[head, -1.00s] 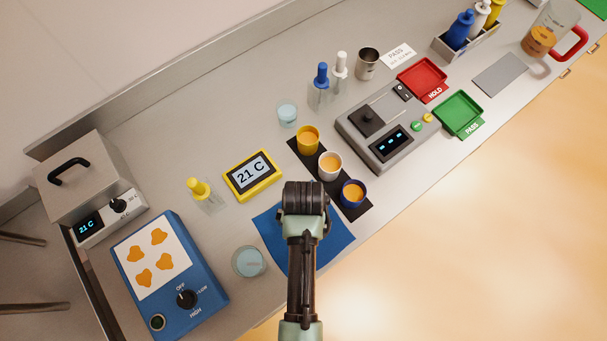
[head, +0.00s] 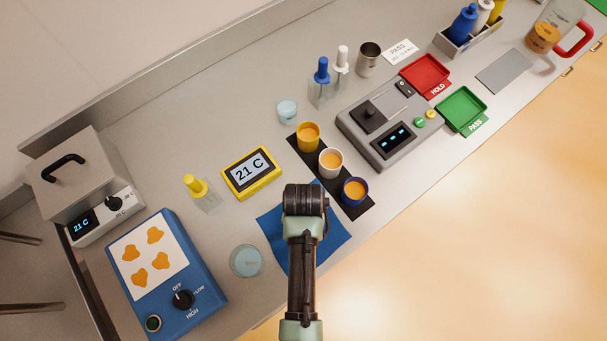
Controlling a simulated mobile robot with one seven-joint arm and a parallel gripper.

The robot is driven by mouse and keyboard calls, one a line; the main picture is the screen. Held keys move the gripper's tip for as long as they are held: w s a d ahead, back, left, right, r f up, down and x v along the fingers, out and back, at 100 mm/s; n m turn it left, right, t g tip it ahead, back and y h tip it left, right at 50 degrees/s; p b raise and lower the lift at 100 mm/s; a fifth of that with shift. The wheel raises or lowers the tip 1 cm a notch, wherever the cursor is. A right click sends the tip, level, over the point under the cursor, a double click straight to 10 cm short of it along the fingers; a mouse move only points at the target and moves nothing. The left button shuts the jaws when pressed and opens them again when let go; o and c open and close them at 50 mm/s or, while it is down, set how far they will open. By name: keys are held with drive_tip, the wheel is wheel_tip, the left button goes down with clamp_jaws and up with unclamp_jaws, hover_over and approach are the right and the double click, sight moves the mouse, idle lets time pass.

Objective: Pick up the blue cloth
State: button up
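The blue cloth (head: 334,243) lies on the grey counter near its front edge, left of centre of the black strip's lower end. My arm crosses over it and hides its middle. My gripper (head: 305,200) is seen from above and behind, over the upper part of the cloth. Its fingers are hidden under the wrist, so I cannot see whether they are open or touch the cloth.
Close by, a black strip (head: 335,183) bears yellow, white and blue cups. A glass dish (head: 246,261) and blue hot plate (head: 194,274) stand left, a yellow thermometer display (head: 251,172) above left. A scale (head: 389,130) stands right. The counter's front edge is near.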

drive_tip(key=shift+s+f, duration=0.1)
drive_tip(key=shift+s, duration=0.05)
clamp_jaws()
idle(0.4)
wheel_tip(320, 180, up, 12)
drive_tip(key=p, duration=1.1)
wheel_tip(320, 180, up, 9)
drive_tip(key=shift+w, duration=0.2)
